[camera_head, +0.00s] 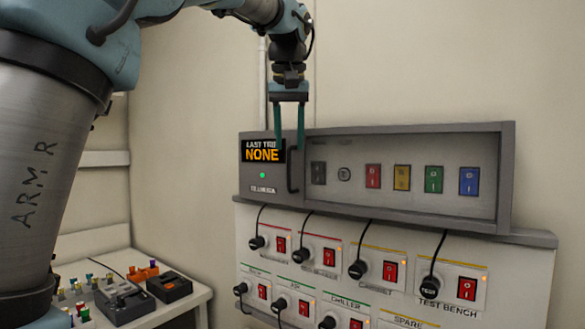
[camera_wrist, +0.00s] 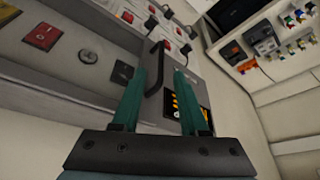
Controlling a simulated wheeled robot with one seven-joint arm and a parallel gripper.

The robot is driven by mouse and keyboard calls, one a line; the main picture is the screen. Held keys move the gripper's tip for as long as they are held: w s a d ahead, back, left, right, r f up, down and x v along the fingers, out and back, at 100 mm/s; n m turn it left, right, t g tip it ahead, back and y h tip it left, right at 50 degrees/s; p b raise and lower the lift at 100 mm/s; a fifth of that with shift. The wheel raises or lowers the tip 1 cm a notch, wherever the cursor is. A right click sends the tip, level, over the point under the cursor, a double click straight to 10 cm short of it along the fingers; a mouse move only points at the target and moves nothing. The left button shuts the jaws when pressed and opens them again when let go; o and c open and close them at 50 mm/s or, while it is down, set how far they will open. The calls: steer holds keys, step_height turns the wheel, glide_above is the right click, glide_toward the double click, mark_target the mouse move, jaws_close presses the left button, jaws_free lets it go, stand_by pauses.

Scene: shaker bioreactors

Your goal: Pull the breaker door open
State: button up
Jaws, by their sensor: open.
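The breaker door (camera_head: 400,177) is a clear panel in a grey frame on the wall box, and it looks shut. Behind it are several coloured switches. Its dark handle (camera_head: 292,171) is a vertical bar at the door's left edge; it also shows in the wrist view (camera_wrist: 156,68), between the fingers' lines. My gripper (camera_head: 289,143) has two teal fingers, open and empty, pointing down in front of the box near the top of the handle. In the wrist view my gripper (camera_wrist: 162,85) has the handle just beyond its fingertips. Whether a finger touches it I cannot tell.
A black display (camera_head: 262,151) reading "LAST TRIP NONE" sits left of the handle. Below, a white panel (camera_head: 375,240) carries several plugs, cables and red switches. A side bench (camera_head: 150,312) at lower left holds small devices and coloured vials.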

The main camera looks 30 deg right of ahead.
mark_target(289, 164)
steer(key=p+x, duration=0.1)
steer(key=x, duration=0.7)
steer(key=shift+a+p, duration=0.1)
steer(key=shift+p, duration=0.25)
jaws_close()
stand_by(1.0)
